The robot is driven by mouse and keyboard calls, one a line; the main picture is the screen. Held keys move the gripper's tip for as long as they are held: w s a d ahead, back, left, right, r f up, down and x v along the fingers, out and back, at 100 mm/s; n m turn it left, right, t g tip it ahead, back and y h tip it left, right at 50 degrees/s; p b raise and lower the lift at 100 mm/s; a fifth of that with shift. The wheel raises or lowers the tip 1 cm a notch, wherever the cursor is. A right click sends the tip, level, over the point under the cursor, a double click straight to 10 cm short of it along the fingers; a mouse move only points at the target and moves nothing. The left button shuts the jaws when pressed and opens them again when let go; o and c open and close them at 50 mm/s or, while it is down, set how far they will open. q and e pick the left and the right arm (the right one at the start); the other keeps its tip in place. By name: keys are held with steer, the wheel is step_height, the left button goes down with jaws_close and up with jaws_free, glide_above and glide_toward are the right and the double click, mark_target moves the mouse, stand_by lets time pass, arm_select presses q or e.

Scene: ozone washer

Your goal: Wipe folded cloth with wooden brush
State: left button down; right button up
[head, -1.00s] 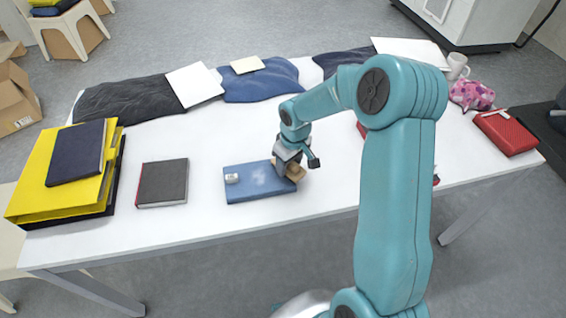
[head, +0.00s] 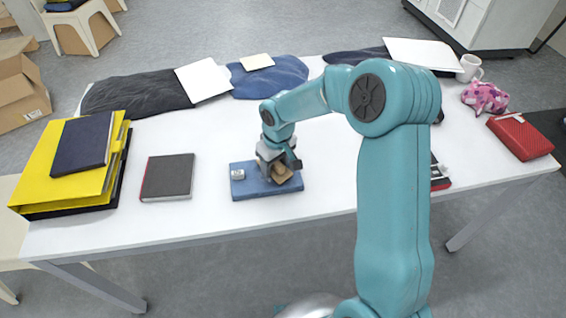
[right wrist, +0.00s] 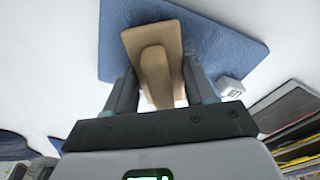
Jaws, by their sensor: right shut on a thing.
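The folded cloth (head: 248,188) is blue and lies flat near the front edge of the white table. It also shows in the right wrist view (right wrist: 228,52). A small white block (head: 238,174) sits on its left end. My right gripper (head: 277,168) is over the right part of the cloth, shut on the wooden brush (head: 284,173). In the right wrist view the tan brush (right wrist: 153,62) stands between the two fingers, its head over the cloth. I cannot tell whether it presses on the cloth. My left gripper is not in view.
A dark book (head: 167,177) lies left of the cloth. Yellow binders (head: 35,180) with a navy book (head: 83,143) are stacked farther left. Dark and blue garments (head: 135,93) lie along the back. A red case (head: 520,137) and a white mug (head: 470,67) are at the right.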

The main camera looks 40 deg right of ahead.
mark_target(258, 174)
steer(key=shift+w+a+f+b, duration=0.15)
steer(key=shift+w+a, duration=0.25)
steer(key=shift+a, duration=0.25)
steer(key=shift+w+a+r+b, duration=0.1)
steer(key=shift+w+a+b, duration=0.2)
steer(key=shift+a, duration=0.35)
steer(key=shift+w+a+f+b, duration=0.1)
steer(key=shift+w+a, duration=0.35)
steer(key=shift+a, duration=0.2)
steer(key=shift+r+p, duration=2.05)
steer(key=shift+r, duration=1.05)
step_height(258, 174, up, 3)
steer(key=shift+f+p, duration=0.1)
steer(key=shift+p, duration=0.9)
